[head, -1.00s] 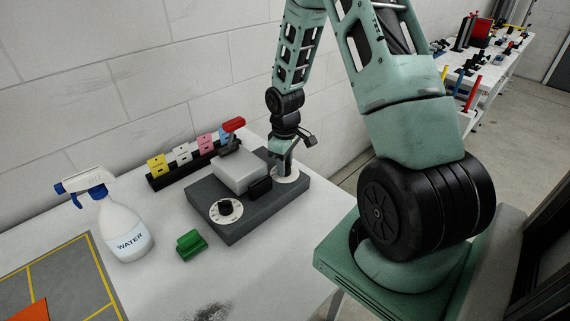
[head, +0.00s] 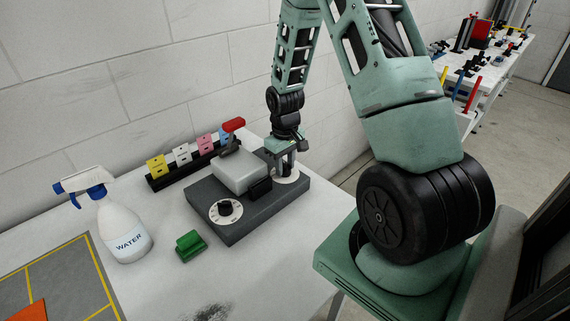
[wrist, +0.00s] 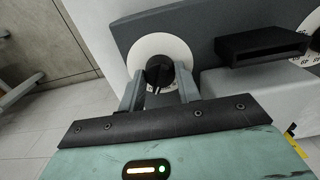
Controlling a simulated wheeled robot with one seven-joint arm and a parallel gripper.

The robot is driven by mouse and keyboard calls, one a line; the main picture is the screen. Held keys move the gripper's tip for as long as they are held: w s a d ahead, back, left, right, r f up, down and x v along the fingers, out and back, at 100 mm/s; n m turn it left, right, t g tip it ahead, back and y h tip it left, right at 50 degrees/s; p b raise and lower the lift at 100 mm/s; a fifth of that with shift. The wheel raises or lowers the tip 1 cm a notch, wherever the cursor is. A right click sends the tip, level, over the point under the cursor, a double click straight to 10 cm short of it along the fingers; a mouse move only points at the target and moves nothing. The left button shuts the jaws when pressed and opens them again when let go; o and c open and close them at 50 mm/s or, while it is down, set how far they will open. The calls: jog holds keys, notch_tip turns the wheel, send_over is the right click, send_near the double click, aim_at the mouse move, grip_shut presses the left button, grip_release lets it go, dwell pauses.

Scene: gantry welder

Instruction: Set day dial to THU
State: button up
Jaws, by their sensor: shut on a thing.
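A dark grey machine base (head: 238,231) on the white bench carries two dials. The near dial (head: 226,210) has a black knob on a white disc with markings. The far dial (head: 291,177) is a white disc partly hidden by my gripper (head: 285,170) in the head view. In the wrist view, my gripper (wrist: 158,90) points at the far dial's black knob (wrist: 159,70), with one finger on each side, shut on it. The white disc (wrist: 160,45) around the knob shows no readable day letters. Part of the other dial (wrist: 305,55) shows at the right edge.
A light grey block (head: 238,172) and a red-handled lever (head: 233,125) stand on the machine. A black rack with coloured cards (head: 183,155) is behind. A spray bottle (head: 123,230) and a green block (head: 190,245) stand left of it. Bench space in front is free.

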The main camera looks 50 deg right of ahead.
aim_at(285, 164)
jog(key=shift+w, duration=0.1)
jog(key=o, duration=1)
notch_tip(285, 164, up, 17)
jog(key=shift+r+b, duration=0.2)
jog(key=shift+b, duration=0.8)
jog(key=s+a+n, duration=0.2)
jog(key=s+a, duration=0.1)
jog(key=a, duration=0.8)
jog(key=s+a+n, duration=0.2)
jog(key=a, duration=1)
jog(key=s+a+n, duration=0.1)
jog(key=s+a, duration=0.3)
jog(key=s, duration=0.1)
jog(key=s+a+n, duration=0.2)
jog(key=s+a, duration=0.1)
jog(key=s, duration=0.2)
jog(key=s+a+n, duration=0.1)
jog(key=s+a, duration=0.3)
jog(key=s, duration=0.1)
jog(key=shift+s+a+f+y, duration=0.1)
jog(key=shift+s+a+y, duration=0.2)
jog(key=shift+s+a, duration=0.1)
